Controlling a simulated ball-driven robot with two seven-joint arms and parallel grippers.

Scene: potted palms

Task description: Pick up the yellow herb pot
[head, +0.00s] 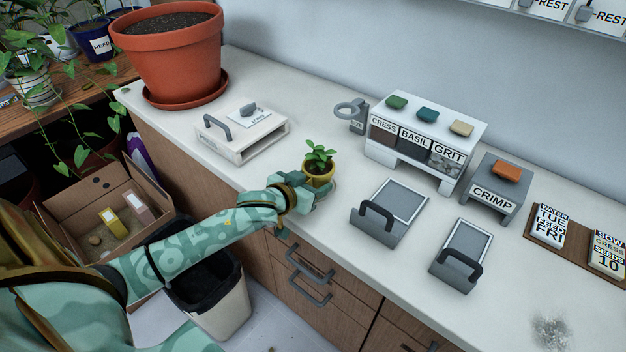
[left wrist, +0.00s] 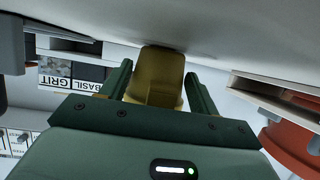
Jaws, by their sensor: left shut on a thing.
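The yellow herb pot (head: 318,178) holds a small leafy green plant (head: 319,155) and is upright at the front part of the white counter. My left gripper (head: 311,193) reaches it from the left and is shut on it. In the left wrist view the yellow pot (left wrist: 161,75) sits between the two green fingers (left wrist: 160,90), and its plant is hidden there. I cannot tell whether the pot's base touches the counter. My right gripper is not in view.
A big terracotta pot (head: 168,60) and a white lidded box (head: 236,148) stand left on the counter (head: 480,310). A labelled dispenser (head: 410,152), a grey CRIMP box (head: 492,196) and two grey handled trays (head: 392,208) (head: 462,250) stand right. A bin (head: 222,310) is below.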

